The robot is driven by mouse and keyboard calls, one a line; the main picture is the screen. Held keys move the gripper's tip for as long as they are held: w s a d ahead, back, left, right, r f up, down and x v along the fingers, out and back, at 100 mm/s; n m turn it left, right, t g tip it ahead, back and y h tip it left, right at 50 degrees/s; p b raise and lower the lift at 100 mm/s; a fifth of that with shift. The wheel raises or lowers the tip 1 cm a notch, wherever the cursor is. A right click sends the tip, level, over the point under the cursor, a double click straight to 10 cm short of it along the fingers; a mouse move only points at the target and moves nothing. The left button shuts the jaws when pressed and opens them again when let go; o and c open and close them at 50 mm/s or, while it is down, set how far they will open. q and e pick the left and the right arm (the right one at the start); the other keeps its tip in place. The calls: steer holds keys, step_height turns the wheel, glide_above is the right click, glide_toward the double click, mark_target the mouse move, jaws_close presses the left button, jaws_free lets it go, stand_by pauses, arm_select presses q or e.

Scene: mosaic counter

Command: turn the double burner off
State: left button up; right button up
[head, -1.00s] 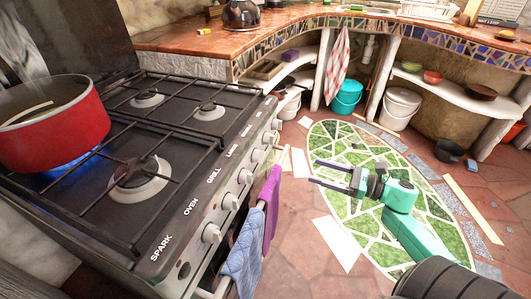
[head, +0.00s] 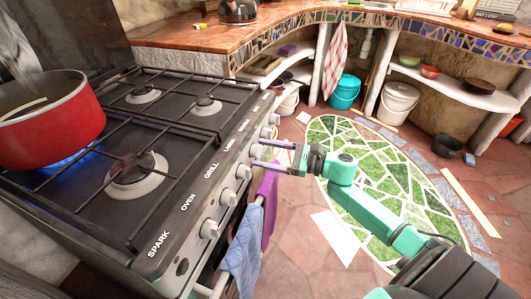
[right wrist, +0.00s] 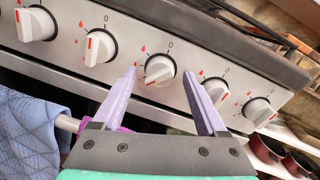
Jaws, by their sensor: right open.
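The stove has a row of white knobs along its front panel (head: 172,245), with printed labels above them. A blue flame (head: 68,160) burns under the red pot (head: 48,135) at the far left. My right gripper (head: 252,153) is open, its fingers reaching from the right to the panel. In the right wrist view, one knob (right wrist: 160,69) sits between the fingertips, with a gap on each side. Its red mark points to the lower left, away from the 0 above it. I cannot read which label belongs to it. My left gripper is not in view.
Other knobs (right wrist: 100,46) flank this one closely. A blue cloth (head: 243,255) and a purple cloth (head: 269,205) hang on the oven rail below.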

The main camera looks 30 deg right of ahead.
jaws_close()
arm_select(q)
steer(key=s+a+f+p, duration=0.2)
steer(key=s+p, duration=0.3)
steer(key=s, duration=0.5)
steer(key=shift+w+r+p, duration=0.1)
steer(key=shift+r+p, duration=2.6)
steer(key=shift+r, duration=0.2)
arm_select(e)
steer(key=shift+s+a+m+t+h, duration=0.1)
steer(key=shift+m+t+h, duration=0.15)
steer(key=shift+m, duration=4.65)
steer(key=shift+s+a+m+t+h, duration=0.15)
steer(key=shift+m+t, duration=0.2)
steer(key=shift+m, duration=4.55)
steer(key=shift+m+t+h, duration=0.2)
steer(key=shift+m+t, duration=0.1)
steer(key=shift+m, duration=4.6)
